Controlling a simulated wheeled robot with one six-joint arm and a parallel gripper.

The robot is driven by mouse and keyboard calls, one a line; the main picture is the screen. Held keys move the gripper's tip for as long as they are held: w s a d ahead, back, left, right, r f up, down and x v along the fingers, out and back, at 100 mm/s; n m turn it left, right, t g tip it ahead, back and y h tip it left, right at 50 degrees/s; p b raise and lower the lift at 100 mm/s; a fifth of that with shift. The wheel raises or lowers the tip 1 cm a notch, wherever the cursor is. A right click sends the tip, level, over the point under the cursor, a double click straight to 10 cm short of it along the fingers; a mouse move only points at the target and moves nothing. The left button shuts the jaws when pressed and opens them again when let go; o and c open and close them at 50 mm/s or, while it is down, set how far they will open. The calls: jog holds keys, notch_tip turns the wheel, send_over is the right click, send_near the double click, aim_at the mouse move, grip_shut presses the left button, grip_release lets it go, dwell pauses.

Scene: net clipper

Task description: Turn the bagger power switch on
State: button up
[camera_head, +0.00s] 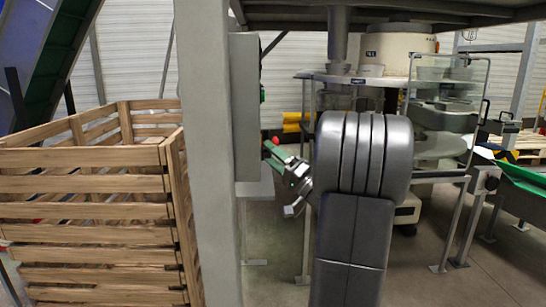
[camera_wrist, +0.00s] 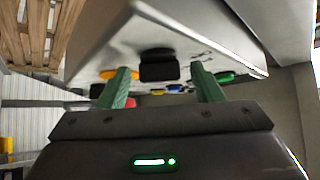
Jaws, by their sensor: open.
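A grey control box (camera_head: 245,110) is fixed to a pale post and shows edge-on in the head view. In the wrist view its panel (camera_wrist: 100,50) faces my gripper at a steep angle. A black knob-like control (camera_wrist: 158,66) stands out from the panel. My gripper (camera_wrist: 160,76) is open, its two green fingers on either side of the black control as seen here; contact cannot be told. In the head view my gripper (camera_head: 272,150) is just right of the box's lower part. Which control is the bagger power switch, and its position, cannot be read.
The pale post (camera_head: 208,150) and a wooden crate (camera_head: 90,210) stand left. A machine with a clear guard (camera_head: 450,90) stands behind right.

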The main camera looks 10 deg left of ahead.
jog(key=c, duration=1)
jog(key=shift+m, duration=0.3)
jog(key=m+g+h+p, duration=0.1)
jog(key=m+h+p, duration=0.2)
jog(key=p, duration=0.5)
jog(key=m+g+h+p, duration=0.1)
jog(key=m+h+p, duration=0.3)
jog(key=p, duration=0.5)
jog(key=r+m+g+h+p, duration=0.1)
jog(key=m+h+p, duration=0.3)
jog(key=p, duration=0.5)
jog(key=shift+r+m+g, duration=0.1)
jog(key=shift+m+g, duration=0.3)
jog(key=shift+m, duration=0.8)
